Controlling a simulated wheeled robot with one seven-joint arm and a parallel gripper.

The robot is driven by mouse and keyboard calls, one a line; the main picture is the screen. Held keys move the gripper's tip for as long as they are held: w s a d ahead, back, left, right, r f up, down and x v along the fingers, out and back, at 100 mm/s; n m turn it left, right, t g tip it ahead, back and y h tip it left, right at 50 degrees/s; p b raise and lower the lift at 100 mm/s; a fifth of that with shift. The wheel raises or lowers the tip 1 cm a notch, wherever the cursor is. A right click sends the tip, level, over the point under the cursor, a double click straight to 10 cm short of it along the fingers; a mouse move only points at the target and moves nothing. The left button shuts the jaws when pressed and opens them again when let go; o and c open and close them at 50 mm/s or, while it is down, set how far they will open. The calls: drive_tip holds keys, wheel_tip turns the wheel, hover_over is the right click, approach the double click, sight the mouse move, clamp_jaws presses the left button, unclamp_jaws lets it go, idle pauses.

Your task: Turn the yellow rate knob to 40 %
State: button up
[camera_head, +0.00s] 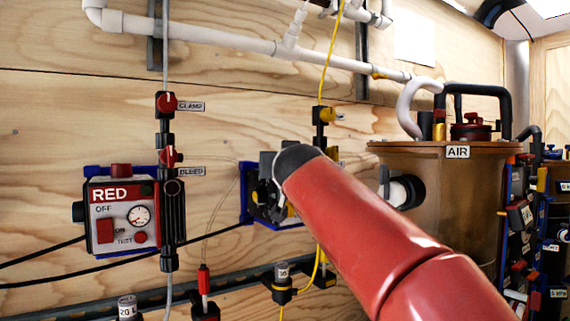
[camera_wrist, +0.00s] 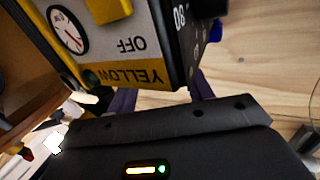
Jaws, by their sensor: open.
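The yellow pump unit (camera_wrist: 105,45) fills the upper part of the wrist view, upside down, with its YELLOW and OFF lettering, a gauge (camera_wrist: 67,30) and a yellow switch (camera_wrist: 108,8). Its dark side face (camera_wrist: 187,35) carries the number 80. I cannot clearly make out the yellow rate knob. My gripper (camera_wrist: 160,93) is open, its two dark purple fingers apart and running up behind the unit's near edge. Their tips are hidden, so contact cannot be seen. In the head view, my red arm covers most of the yellow unit (camera_head: 265,210).
The RED unit (camera_head: 111,216) hangs on the plywood wall to the left, with a tube and clamps beside it. The brown AIR tank (camera_head: 440,215) stands to the right. White pipes (camera_head: 235,40) run above. A yellow tube (camera_head: 331,50) hangs behind my arm.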

drive_tip(key=s+d+b, duration=0.1)
drive_tip(key=s+b, duration=0.2)
drive_tip(key=s, duration=0.4)
drive_tip(key=shift+s+b, duration=0.3)
drive_tip(key=shift+s, duration=0.1)
drive_tip(key=shift+d, duration=0.15)
